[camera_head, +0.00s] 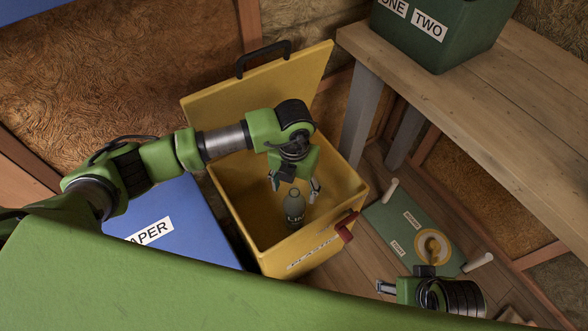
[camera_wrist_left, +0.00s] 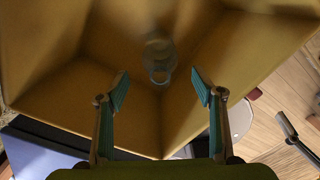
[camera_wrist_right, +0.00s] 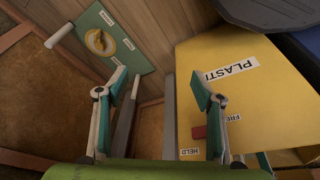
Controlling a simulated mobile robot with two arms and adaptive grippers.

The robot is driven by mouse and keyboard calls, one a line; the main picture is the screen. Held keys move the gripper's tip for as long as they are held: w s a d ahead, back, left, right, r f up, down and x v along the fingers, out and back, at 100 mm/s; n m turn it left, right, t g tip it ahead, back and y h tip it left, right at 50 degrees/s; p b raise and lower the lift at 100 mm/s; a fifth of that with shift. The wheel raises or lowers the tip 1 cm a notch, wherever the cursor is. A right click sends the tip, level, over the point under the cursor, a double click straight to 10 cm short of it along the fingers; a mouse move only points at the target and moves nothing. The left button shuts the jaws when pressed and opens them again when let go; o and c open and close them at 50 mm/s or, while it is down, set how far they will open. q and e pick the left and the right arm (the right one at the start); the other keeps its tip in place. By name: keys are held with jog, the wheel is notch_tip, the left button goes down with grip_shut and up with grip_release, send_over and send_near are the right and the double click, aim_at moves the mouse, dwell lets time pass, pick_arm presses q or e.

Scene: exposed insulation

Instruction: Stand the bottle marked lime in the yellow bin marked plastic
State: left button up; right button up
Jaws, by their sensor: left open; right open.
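The yellow bin (camera_head: 227,210) stands open with its lid tilted back, and its label is partly readable in the head view. Its front, marked PLASTIC, shows in the right wrist view (camera_wrist_right: 235,110). The lime bottle (camera_head: 294,208), grey-green with a partly readable label, stands upright inside the bin near the front. In the left wrist view the bottle (camera_wrist_left: 159,58) shows from above, beyond the fingertips. My left gripper (camera_head: 294,187) is open above the bin's inside, around or just over the bottle; contact is not visible. My right gripper (camera_wrist_right: 160,90) is open and empty, outside the bin to the right.
A blue bin (camera_head: 180,220) marked PAPER stands left of the yellow bin. A wooden bench (camera_head: 490,90) with a dark green container (camera_head: 440,40) is at the upper right. A green board (camera_head: 400,225) with a yellow ring lies on the floor.

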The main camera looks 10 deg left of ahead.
pick_arm(q)
notch_tip(320, 180, up, 3)
jog(key=shift+p, duration=1.05)
notch_tip(320, 180, up, 3)
jog(key=shift+f+p, duration=0.15)
jog(key=shift+p, duration=0.85)
pick_arm(e)
notch_tip(320, 180, down, 16)
jog(key=s+g, duration=0.1)
jog(key=s, duration=0.1)
